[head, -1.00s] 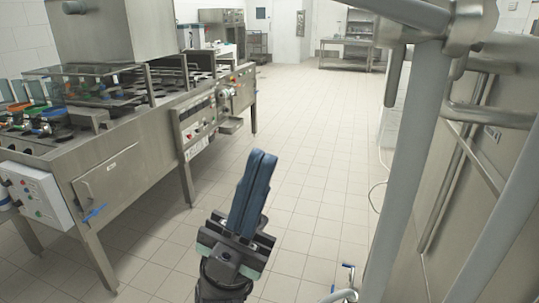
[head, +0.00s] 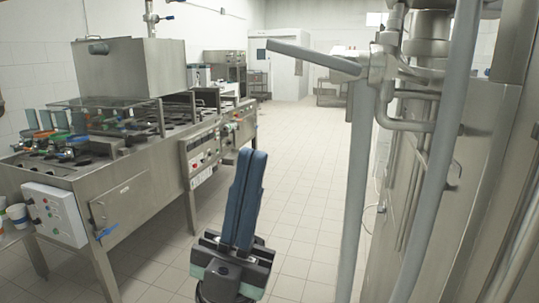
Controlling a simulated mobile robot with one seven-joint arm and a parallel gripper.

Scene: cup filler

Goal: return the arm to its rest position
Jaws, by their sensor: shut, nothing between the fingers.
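My gripper (head: 251,155) shows at the bottom middle of the head view, pointing up and away. Its two long blue fingers lie against each other, with nothing between them. It is over the tiled floor, apart from the machine on the left and the pipes on the right. The rest of my arm below the gripper is cut off by the picture's bottom edge.
A steel cup-filling machine (head: 150,200) with a hopper (head: 135,75) stands on the left. Cups (head: 18,215) show at the far left edge. Grey pipes (head: 352,200) and steel equipment stand close on the right. The tiled floor (head: 310,150) between them is clear.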

